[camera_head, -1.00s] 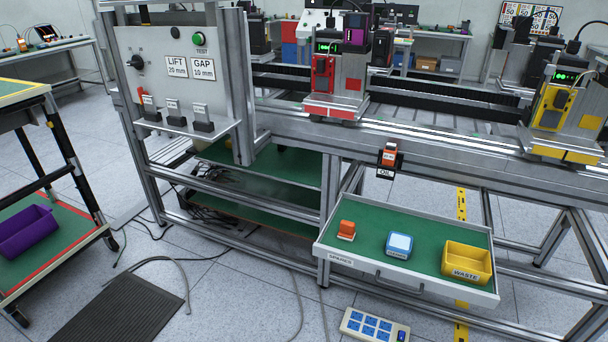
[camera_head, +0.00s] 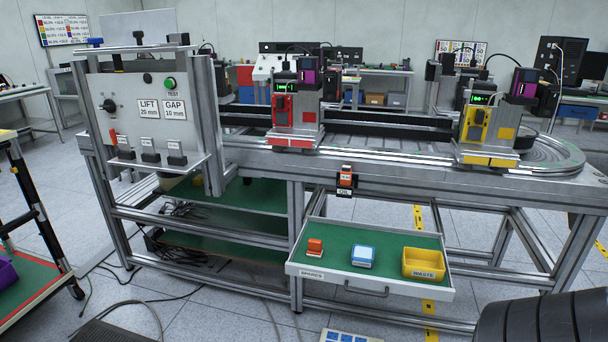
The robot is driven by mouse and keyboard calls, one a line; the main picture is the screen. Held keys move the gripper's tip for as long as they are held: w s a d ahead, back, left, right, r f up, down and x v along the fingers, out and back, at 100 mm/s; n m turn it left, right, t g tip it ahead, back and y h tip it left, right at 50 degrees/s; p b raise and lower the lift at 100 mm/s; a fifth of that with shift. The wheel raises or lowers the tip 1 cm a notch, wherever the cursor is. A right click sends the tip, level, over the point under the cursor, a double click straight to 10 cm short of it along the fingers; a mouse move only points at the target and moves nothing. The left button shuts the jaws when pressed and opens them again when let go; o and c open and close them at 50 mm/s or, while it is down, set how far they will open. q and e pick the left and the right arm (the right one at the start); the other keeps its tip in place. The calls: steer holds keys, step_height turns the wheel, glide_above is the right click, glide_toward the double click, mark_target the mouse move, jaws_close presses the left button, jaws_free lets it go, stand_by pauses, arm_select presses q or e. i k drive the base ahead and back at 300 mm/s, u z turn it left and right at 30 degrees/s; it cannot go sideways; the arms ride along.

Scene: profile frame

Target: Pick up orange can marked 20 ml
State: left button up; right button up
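A small orange can (camera_head: 345,178) with a pale label sits upright in a dark holder marked OIL (camera_head: 344,193) on the front rail of the metal frame. The label's writing is too small to read. A second orange piece (camera_head: 315,246) stands on a pale base in the open SPARES drawer (camera_head: 340,236), so its marking cannot be told either. Neither of my grippers shows in the view.
The drawer also holds a blue and white box (camera_head: 363,256) and a yellow WASTE bin (camera_head: 423,263). A panel with a green TEST button (camera_head: 170,83) stands at left. Red (camera_head: 294,115) and yellow (camera_head: 488,128) stations stand on the rail.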

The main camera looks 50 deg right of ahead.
mark_target(346, 173)
steer(key=z, duration=0.1)
steer(key=i, duration=1.7)
steer(key=z, duration=0.65)
